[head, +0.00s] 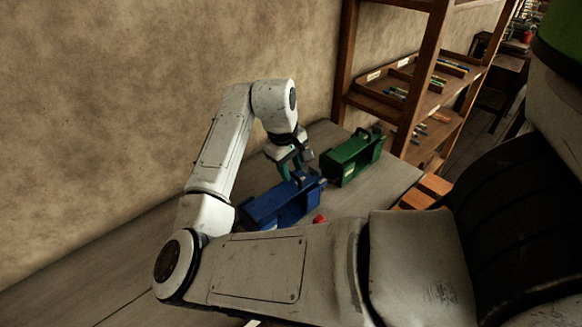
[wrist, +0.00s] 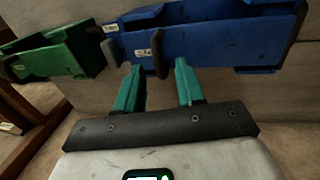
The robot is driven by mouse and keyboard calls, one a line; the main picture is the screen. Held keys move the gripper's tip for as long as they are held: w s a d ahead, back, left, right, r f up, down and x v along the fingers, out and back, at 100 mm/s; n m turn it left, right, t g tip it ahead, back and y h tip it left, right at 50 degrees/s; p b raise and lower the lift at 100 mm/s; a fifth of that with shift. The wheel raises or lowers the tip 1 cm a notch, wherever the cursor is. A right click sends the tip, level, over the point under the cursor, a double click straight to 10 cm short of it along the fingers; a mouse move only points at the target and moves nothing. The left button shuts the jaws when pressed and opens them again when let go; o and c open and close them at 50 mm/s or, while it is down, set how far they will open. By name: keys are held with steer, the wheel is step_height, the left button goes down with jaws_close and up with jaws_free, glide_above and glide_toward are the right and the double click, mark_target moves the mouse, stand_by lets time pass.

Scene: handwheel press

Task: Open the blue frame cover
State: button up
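The blue frame (head: 277,207) lies on the table, in the head view below my gripper (head: 290,168). In the wrist view the blue frame (wrist: 215,42) fills the upper right, with a pale label on its side. A dark upright tab (wrist: 159,55) sticks out at its left part. My gripper (wrist: 158,68) is open, its two teal fingers apart with nothing shut between them. In the picture the tab lies between the fingertips; I cannot tell whether the fingers touch it. Whether the cover is closed is unclear.
A green frame (head: 350,160) stands behind and right of the blue one; the wrist view shows it (wrist: 60,52) at left. A small red knob (head: 319,219) is at the blue frame's near side. A wooden shelf (head: 425,85) stands at the right, a wall behind.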

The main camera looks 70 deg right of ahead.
steer(key=shift+f, duration=0.35)
steer(key=shift+c, duration=0.3)
jaws_close()
